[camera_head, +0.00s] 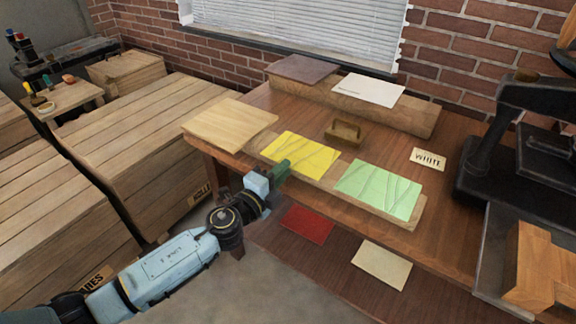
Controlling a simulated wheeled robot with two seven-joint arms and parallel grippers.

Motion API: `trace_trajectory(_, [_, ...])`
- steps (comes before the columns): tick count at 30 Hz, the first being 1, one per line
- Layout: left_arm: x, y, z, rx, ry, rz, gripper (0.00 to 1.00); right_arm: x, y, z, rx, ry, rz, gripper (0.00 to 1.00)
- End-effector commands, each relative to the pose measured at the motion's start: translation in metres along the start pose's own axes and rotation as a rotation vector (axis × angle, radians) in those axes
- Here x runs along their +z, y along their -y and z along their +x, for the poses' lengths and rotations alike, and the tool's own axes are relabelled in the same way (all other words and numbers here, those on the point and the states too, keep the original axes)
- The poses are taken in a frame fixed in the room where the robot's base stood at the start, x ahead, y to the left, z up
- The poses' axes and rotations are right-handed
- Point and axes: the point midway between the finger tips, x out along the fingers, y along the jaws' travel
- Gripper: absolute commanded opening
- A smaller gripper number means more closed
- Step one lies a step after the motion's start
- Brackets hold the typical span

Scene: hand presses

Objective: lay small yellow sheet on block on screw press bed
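The yellow sheet (308,152), marked with thin lines, lies flat on a low wooden board at the front of the table. My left gripper (283,168) is at the front-left edge of this sheet, with its dark green fingers pointing at it. Whether the fingers touch or grip the sheet is too small to tell. The black press (515,150) stands at the right, partly cut off by the frame. A stepped wooden block (540,258) sits on its grey metal bed (492,262) at the lower right. My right gripper is not in view.
A pale green sheet (378,190) lies right of the yellow one. Behind are a brass-coloured handled object (343,132), a "WHITE" card (428,159) and a raised shelf (420,117) with brown and white sheets. Red (307,225) and cream (381,264) sheets lie below the front edge.

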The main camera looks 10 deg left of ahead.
Motion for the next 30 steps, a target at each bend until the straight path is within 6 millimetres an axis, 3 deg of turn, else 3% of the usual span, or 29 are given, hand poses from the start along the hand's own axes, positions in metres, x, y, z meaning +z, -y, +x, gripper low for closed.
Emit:
trace_trajectory(6, [0.0, -0.001, 0.016, 0.0, 0.0, 0.0, 0.17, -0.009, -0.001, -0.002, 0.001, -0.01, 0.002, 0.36])
trace_trajectory(16, [0.0, 0.0, 0.018, 0.001, 0.0, 0.0, 0.17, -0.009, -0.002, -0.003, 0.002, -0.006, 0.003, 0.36])
trace_trajectory(24, [0.0, 0.0, 0.018, 0.001, 0.0, 0.0, 0.01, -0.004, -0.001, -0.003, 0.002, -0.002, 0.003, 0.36])
trace_trajectory(30, [0.0, 0.0, 0.018, 0.0, 0.0, 0.0, 0.0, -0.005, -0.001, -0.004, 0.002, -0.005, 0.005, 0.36])
